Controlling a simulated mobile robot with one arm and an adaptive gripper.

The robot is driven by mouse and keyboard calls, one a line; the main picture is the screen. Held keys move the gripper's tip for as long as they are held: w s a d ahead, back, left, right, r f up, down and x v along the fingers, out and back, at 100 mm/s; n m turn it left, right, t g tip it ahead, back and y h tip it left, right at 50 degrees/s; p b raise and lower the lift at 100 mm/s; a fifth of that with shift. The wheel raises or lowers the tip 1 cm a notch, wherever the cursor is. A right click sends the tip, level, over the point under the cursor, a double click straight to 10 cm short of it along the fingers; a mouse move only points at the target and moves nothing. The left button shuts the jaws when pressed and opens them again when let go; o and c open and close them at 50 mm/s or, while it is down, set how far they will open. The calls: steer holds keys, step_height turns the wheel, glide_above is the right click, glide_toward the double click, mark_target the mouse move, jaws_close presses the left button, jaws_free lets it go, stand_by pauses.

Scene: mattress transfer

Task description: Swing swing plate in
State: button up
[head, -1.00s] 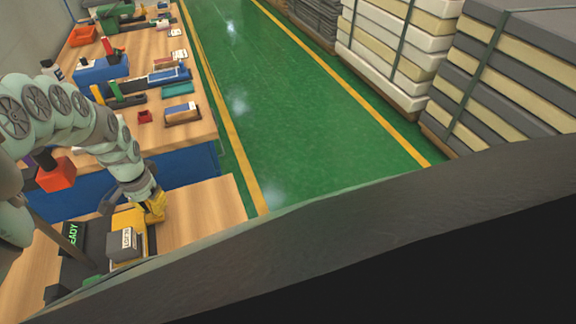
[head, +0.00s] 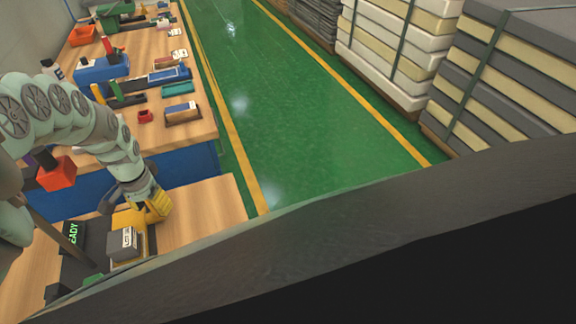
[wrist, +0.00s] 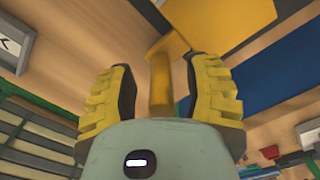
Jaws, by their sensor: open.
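A flat orange-yellow plate (wrist: 222,18), which I take as the swing plate, fills the top of the wrist view. An orange bar (wrist: 163,82) runs down from it between my fingers. My gripper (wrist: 163,85) has two ridged yellow fingers, open, one on each side of the bar with gaps visible. In the head view my gripper (head: 157,206) is low over the near table, beside a yellow part (head: 127,217) of the machine there. The contact between them is too small to tell.
A grey labelled block (head: 123,243) and a dark display reading "READY" (head: 73,233) stand beside the yellow part. The wooden table (head: 205,215) is bare to the right. Beyond lies a bench (head: 190,135) with tools, a clear green aisle (head: 290,110) and mattress stacks (head: 500,80).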

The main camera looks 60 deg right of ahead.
step_height(320, 180, up, 6)
steer(key=shift+w+r, duration=0.15)
steer(key=shift+r, duration=0.1)
steer(key=shift+a+r, duration=0.1)
steer(key=shift+r, duration=0.35)
steer(key=shift+s, duration=0.2)
stand_by(0.3)
